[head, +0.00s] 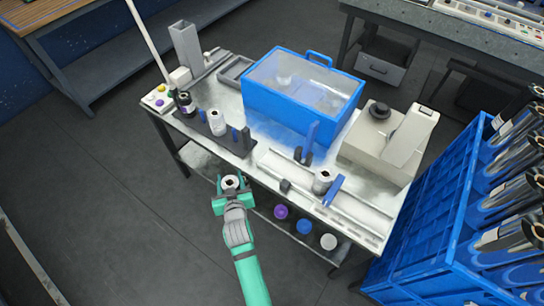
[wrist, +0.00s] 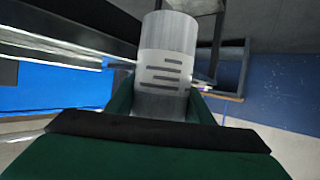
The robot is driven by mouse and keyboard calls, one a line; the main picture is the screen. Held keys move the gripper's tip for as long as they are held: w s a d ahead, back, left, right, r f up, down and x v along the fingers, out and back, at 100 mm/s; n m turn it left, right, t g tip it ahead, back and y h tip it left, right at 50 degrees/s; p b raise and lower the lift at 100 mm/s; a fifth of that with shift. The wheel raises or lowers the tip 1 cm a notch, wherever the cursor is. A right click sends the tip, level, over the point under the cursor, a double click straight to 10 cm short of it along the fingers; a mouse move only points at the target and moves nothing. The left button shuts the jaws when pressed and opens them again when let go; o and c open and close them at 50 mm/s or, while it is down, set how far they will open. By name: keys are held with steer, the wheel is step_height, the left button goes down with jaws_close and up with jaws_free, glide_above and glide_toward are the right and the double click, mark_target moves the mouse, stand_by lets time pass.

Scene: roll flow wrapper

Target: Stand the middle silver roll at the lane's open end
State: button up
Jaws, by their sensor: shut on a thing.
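My gripper (head: 232,196) is shut on a silver roll (head: 230,182), held upright in front of the bench's near edge, clear of the bench top. In the wrist view the silver roll (wrist: 167,65) stands between the fingers, with dark label stripes facing the camera. On the bench, a dark strip (head: 205,132) with blue posts carries a white-silver roll (head: 217,122) and a black roll (head: 185,103). Another silver roll (head: 322,181) stands on the pale track (head: 350,207) at the front right. I cannot tell which strip is the lane.
A blue clear-topped box (head: 300,95) stands at the bench's back. A beige machine (head: 385,140) is at the right. Purple, blue and white rolls (head: 304,227) sit on the lower shelf.

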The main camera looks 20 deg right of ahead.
steer(key=w+d+r+m+h, duration=0.2)
steer(key=d+r, duration=0.1)
steer(key=r, duration=0.6)
steer(key=w+d+r+m+h, duration=0.1)
steer(key=w+d+r, duration=0.2)
steer(key=r, duration=0.6)
steer(key=shift+w+d+f, duration=0.35)
steer(key=shift+d+f, duration=1.8)
steer(key=shift+f, duration=0.05)
steer(key=shift+w+d+f, duration=0.3)
steer(key=shift+d+f, duration=1.8)
steer(key=shift+f, duration=0.05)
steer(key=shift+w+d+f, duration=0.35)
steer(key=shift+d+f, duration=1.8)
steer(key=shift+f, duration=0.05)
steer(key=o, duration=1.3)
steer(key=shift+f+g, duration=0.15)
steer(key=shift+g, duration=0.15)
